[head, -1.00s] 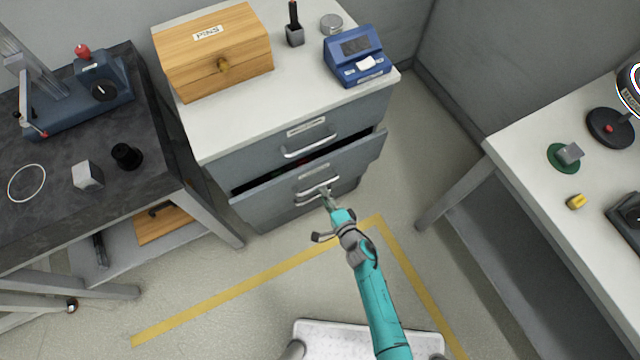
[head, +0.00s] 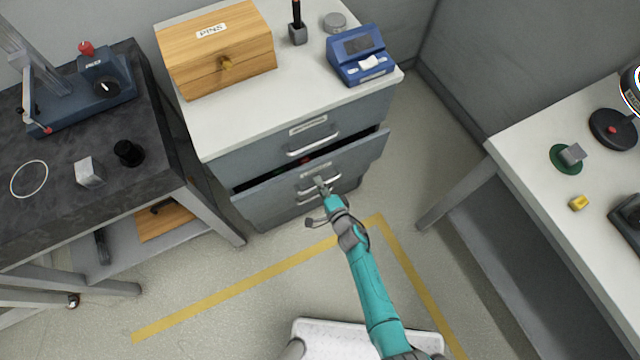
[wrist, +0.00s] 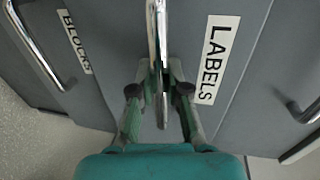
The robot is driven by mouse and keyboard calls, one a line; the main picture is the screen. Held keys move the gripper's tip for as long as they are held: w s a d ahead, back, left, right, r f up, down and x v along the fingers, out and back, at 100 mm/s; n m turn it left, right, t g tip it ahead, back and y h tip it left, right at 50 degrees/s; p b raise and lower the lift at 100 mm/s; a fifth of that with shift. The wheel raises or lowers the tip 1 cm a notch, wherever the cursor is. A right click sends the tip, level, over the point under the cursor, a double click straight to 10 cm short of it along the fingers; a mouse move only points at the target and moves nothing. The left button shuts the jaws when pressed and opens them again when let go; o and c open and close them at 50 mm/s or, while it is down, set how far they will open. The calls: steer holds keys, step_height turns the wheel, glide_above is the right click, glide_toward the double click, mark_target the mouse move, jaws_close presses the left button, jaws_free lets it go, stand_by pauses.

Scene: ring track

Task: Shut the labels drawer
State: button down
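The labels drawer (head: 290,190) is the middle front of the grey cabinet. It stands partly pulled out, with a dark gap along its top edge. Its handle (head: 320,182) is a silver bar below a small label. In the wrist view the LABELS tag (wrist: 214,60) is right of the handle (wrist: 158,45), which runs up the middle of the picture. My gripper (head: 322,184) is at this handle. In the wrist view its two fingers (wrist: 158,72) lie on either side of the bar, close to it. Whether they press on it is not clear.
The top drawer (head: 310,140) looks shut. A wooden PINS box (head: 215,50) and a blue device (head: 361,55) stand on the cabinet. A dark bench (head: 60,150) is at left, a white table (head: 560,130) at right. The floor before the cabinet is clear, with yellow tape.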

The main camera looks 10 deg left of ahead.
mark_target(315, 176)
steer(key=shift+r+x, duration=0.2)
steer(key=shift+x, duration=0.85)
steer(key=shift+r+x, duration=0.2)
steer(key=shift+x, duration=0.85)
steer(key=shift+w, duration=0.15)
steer(key=c, duration=1.1)
jaws_free()
steer(key=shift+a, duration=0.1)
steer(key=shift+c, duration=0.2)
steer(key=v, duration=1.2)
